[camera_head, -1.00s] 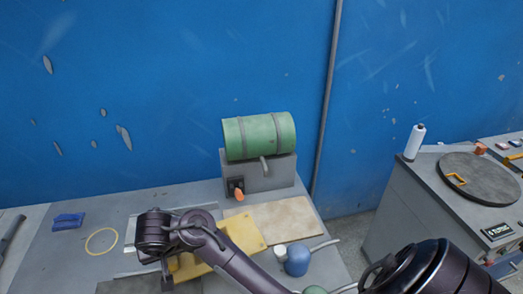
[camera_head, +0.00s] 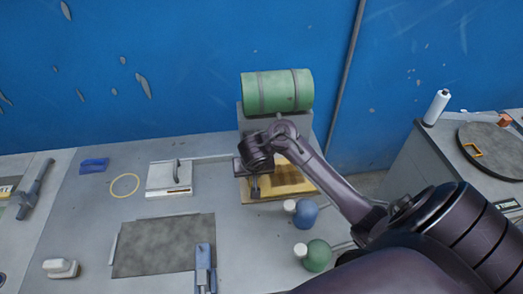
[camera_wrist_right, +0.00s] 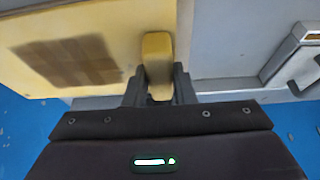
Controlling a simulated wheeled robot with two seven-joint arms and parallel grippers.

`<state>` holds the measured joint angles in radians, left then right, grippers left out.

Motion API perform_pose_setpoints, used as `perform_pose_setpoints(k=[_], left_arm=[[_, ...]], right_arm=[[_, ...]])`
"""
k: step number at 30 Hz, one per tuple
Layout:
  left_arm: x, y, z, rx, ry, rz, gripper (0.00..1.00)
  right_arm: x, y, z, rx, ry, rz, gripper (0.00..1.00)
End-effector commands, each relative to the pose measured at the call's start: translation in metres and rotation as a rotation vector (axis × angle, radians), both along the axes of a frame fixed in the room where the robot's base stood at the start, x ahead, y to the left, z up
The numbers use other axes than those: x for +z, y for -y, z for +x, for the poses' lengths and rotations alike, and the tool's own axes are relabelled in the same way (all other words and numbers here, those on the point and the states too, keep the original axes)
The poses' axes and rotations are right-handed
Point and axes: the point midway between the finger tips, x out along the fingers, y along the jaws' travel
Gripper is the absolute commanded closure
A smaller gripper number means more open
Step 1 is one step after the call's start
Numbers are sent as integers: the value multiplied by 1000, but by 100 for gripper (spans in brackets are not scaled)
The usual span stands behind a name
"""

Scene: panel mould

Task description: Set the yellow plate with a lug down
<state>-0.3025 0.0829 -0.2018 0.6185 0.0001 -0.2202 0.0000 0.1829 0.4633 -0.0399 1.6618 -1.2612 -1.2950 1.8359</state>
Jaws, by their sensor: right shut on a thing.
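The yellow plate (camera_head: 289,177) is in front of the green drum machine, largely behind my right arm in the head view. It lies over the spot of the pale board, and I cannot tell whether it touches down. In the right wrist view the plate (camera_wrist_right: 40,40) shows a brownish dark patch, and its yellow lug (camera_wrist_right: 158,50) is between the jaws. My right gripper (camera_head: 255,192) is shut on this lug, also seen in the wrist view (camera_wrist_right: 157,88).
The green drum (camera_head: 277,91) stands behind the plate. A blue bulb (camera_head: 306,214) and a green bulb (camera_head: 318,257) sit at its near right. A white block with a handle (camera_head: 168,179), a yellow ring (camera_head: 125,193) and a dark mat (camera_head: 160,246) lie to the left.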

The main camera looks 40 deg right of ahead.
Motion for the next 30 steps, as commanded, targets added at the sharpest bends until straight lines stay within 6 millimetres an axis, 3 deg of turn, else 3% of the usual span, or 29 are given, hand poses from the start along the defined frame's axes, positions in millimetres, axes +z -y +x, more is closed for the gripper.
perform_pose_setpoints(k=[1,6,15,27,28,30], left_arm=[[0,1,0,0,0,-1,64],[-1,2,1,1,0,-3,64],[-22,4,2,2,3,-5,64],[-23,3,4,4,6,-5,64],[-22,3,4,4,6,-5,64],[-22,3,4,4,6,-5,64]], right_arm=[[0,10,-5,-2,0,-4,100],[0,22,-11,1,2,-1,100],[-35,23,-12,1,1,-2,100],[-38,22,-12,0,1,0,100],[-38,22,-12,0,0,0,73],[-38,22,-12,0,0,0,64]])
